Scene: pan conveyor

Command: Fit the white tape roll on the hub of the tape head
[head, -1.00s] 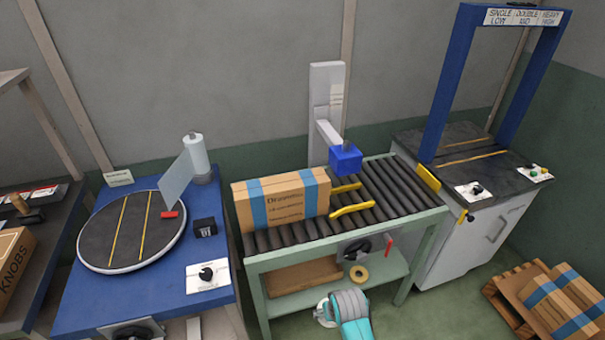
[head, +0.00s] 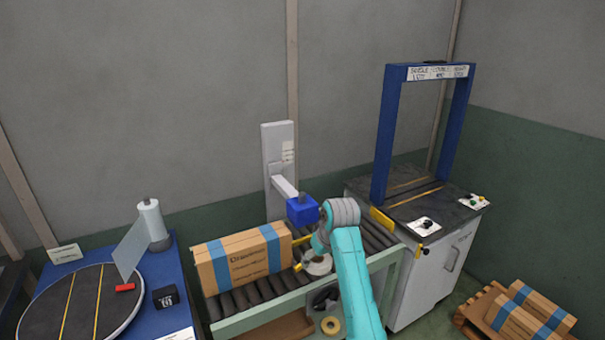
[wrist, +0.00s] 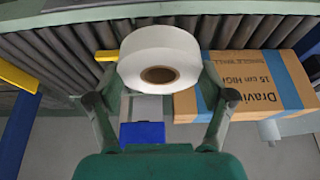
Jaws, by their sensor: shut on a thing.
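The white tape roll (wrist: 160,50) with its brown core is between the fingers of my gripper (wrist: 160,78), which is shut on it. In the wrist view the core's opening faces the camera. The blue tape head (head: 302,210) hangs from a white arm on a post over the conveyor. It also shows below the roll in the wrist view (wrist: 142,133). In the head view my gripper is low in front of the tape head, partly covered by my arm, and the roll is apart from the head. The hub cannot be made out clearly.
A carton with blue tape (head: 242,258) stands on the roller conveyor (head: 262,295), left of the tape head. Yellow guides (head: 303,240) lie near my gripper. A tan roll (head: 331,325) is on the lower shelf. A blue strapping arch (head: 382,140) stands at right.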

